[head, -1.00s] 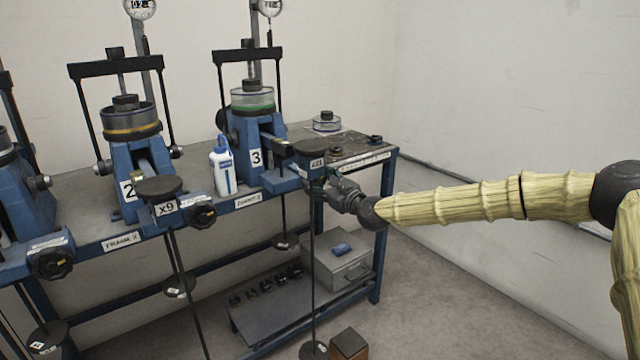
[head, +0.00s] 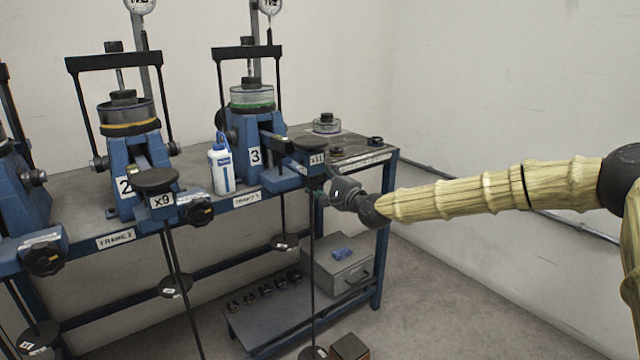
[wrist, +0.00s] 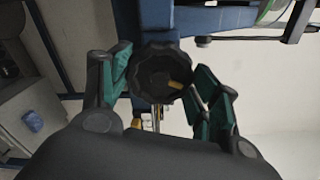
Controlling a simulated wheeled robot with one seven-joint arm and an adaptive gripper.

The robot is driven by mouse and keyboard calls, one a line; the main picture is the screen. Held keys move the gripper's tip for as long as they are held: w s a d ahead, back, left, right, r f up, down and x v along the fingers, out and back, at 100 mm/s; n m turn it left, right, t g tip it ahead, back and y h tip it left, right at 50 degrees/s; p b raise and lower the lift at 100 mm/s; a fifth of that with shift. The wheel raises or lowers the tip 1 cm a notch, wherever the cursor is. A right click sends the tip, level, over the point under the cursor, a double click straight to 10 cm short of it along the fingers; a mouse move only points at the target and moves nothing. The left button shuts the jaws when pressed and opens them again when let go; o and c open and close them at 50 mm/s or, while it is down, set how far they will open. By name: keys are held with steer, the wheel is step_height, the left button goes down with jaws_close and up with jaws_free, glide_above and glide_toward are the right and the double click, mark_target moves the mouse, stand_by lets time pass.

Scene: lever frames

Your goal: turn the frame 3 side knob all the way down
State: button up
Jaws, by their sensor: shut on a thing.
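Frame 3 (head: 232,128) is the blue frame with the "3" label at the right end of the bench. Its side knob (wrist: 160,72) is a black lobed knob with a yellow mark, seen face-on in the wrist view. My gripper (head: 328,188) reaches the knob from the right in the head view and hides it there. In the wrist view my gripper (wrist: 158,82) has its green-padded fingers on both sides of the knob, shut on it. The yellow mark lies right of the knob's centre in that view.
Frame 2 (head: 128,170) stands to the left, with its x9 hanger (head: 157,181) and black knob (head: 199,210). A white bottle (head: 221,168) stands between the frames. The x11 hanger (head: 310,146) is close to my gripper. A grey box (head: 343,264) sits on the lower shelf. Floor at right is clear.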

steer(key=n, duration=0.4)
steer(key=shift+n, duration=0.3)
steer(key=n, duration=1.5)
steer(key=shift+f+n, duration=0.15)
steer(key=shift+n, duration=0.15)
steer(key=o, duration=1)
steer(key=shift+d, duration=0.1)
